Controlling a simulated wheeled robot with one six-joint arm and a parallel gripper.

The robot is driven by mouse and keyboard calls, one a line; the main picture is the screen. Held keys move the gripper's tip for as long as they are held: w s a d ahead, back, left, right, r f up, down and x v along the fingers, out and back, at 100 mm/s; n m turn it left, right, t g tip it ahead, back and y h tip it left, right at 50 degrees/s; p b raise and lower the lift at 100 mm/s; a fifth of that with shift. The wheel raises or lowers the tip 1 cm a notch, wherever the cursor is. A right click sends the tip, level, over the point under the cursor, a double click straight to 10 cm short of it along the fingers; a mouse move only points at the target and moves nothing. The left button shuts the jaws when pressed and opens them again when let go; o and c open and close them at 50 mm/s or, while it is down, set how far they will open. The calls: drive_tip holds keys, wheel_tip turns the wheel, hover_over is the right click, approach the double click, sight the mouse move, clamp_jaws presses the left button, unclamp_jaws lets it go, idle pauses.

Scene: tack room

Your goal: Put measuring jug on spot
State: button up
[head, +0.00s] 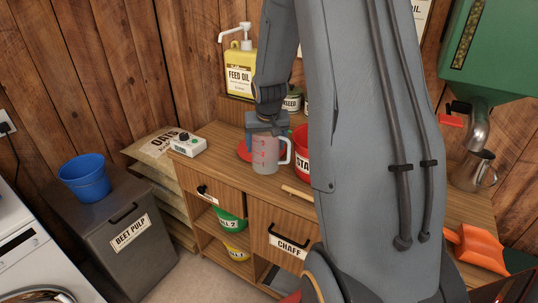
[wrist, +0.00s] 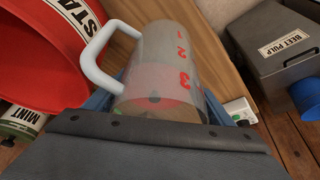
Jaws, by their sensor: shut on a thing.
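The measuring jug (head: 266,155) is clear with red marks and a pale handle on its right. My gripper (head: 265,125) is shut on the jug near its top and holds it about upright over the wooden counter. A red round spot (head: 243,151) shows on the counter behind and to the left of the jug, which partly hides it. I cannot tell whether the jug's base touches anything. In the wrist view the jug (wrist: 160,50) sits between the blue fingers, with red numbers on its side and its handle to the left.
A red tub (head: 301,150) stands close right of the jug; it also fills the left of the wrist view (wrist: 45,60). A white control box (head: 188,145) is to the left, a yellow feed oil bottle (head: 239,72) behind. A wooden stick (head: 297,192) lies in front.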

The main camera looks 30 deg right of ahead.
drive_tip(key=shift+f, duration=2.15)
drive_tip(key=shift+f, duration=0.2)
drive_tip(key=o, duration=1.1)
drive_tip(key=shift+o, duration=0.2)
drive_tip(key=shift+r, duration=0.1)
